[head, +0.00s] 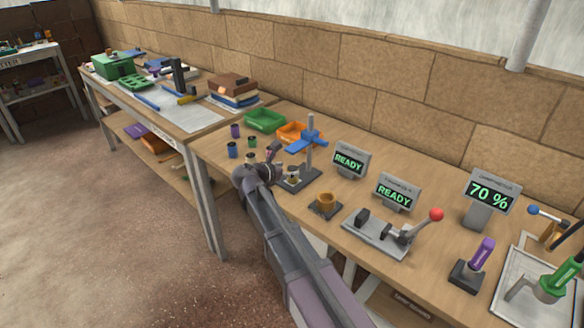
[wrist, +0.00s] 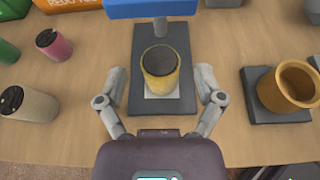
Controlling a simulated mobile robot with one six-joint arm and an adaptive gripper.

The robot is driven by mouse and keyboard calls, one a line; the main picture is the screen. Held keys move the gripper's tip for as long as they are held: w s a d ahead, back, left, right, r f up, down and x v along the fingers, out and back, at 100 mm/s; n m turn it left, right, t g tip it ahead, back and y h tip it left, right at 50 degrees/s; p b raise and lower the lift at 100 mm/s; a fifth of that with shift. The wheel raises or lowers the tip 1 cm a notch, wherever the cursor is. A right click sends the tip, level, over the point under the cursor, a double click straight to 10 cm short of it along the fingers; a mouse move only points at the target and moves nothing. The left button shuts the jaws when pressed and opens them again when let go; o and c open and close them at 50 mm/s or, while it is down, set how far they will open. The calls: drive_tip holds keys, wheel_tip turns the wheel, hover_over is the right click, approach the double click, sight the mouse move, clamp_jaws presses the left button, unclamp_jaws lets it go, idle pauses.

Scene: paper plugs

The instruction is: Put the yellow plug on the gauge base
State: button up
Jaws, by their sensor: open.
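The yellow plug (wrist: 160,72), with a dark top, stands upright on the pale square of the dark gauge base (wrist: 172,118) in the wrist view. My gripper (wrist: 160,82) is open, with one finger on each side of the plug and a visible gap on both sides. The plug's underside is hidden.
A brass cup on a dark base (wrist: 250,102) stands right of the gauge. A pink plug (wrist: 54,46) and a beige plug (wrist: 30,106) are at the left. Green (head: 265,121) and orange (head: 293,131) trays lie behind. A lever press (head: 380,233) stands farther right.

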drive_tip(key=p+v, duration=0.3)
drive_tip(key=v, duration=0.6)
drive_tip(key=shift+s+a, duration=0.2)
drive_tip(key=shift+s, duration=0.05)
